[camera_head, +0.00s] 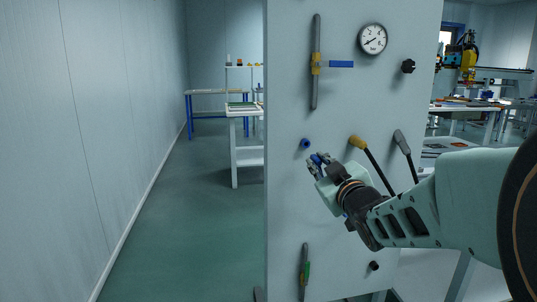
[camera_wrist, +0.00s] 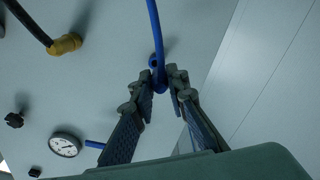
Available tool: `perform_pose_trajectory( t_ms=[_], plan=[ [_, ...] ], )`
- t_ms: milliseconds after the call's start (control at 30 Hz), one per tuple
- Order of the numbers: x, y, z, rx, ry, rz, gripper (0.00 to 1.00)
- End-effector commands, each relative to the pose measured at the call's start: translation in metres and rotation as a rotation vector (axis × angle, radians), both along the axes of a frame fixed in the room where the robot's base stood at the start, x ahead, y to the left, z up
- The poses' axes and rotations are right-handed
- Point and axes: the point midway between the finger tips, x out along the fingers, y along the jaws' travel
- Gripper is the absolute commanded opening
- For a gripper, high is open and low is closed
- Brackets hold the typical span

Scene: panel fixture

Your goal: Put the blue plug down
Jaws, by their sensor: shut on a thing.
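My gripper (camera_head: 317,160) is in front of the grey panel (camera_head: 290,200), with its fingers pointing up and left. It is shut on the blue plug (camera_head: 318,158), of which only a small blue part shows between the fingers. In the wrist view the two fingertips (camera_wrist: 162,82) close around the blue plug (camera_wrist: 161,80), and a blue cable (camera_wrist: 154,20) runs from it to the top edge. A round blue fitting (camera_head: 305,143) on the panel lies just up and left of the fingertips. It also shows behind the cable in the wrist view (camera_wrist: 152,61). I cannot tell whether plug and fitting touch.
A yellow-ended part (camera_head: 358,142) and a grey-ended part (camera_head: 401,140) with black shafts are right of my gripper. Above are a gauge (camera_head: 373,39), a black knob (camera_head: 408,67) and a blue-handled valve (camera_head: 341,64). A green-handled valve (camera_head: 306,272) is below. The floor left of the panel is clear.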

Motion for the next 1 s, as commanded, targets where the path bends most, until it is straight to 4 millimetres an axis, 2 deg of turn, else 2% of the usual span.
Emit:
perform_pose_trajectory(
  t_ms=[200,400,667,700,733,1000],
  plan=[
    [0.011,0.018,-0.074,0.003,0.014,0.001,0.00],
    [0.007,0.020,-0.141,0.000,0.013,-0.060,0.00],
    [-0.010,0.011,-0.202,-0.001,0.010,-0.157,0.00],
    [-0.010,0.010,-0.186,-0.002,0.000,-0.160,0.00],
    [-0.010,0.010,-0.177,-0.001,-0.002,-0.159,0.00],
    [-0.010,0.010,-0.127,-0.001,0.000,-0.157,0.00]
  ],
)
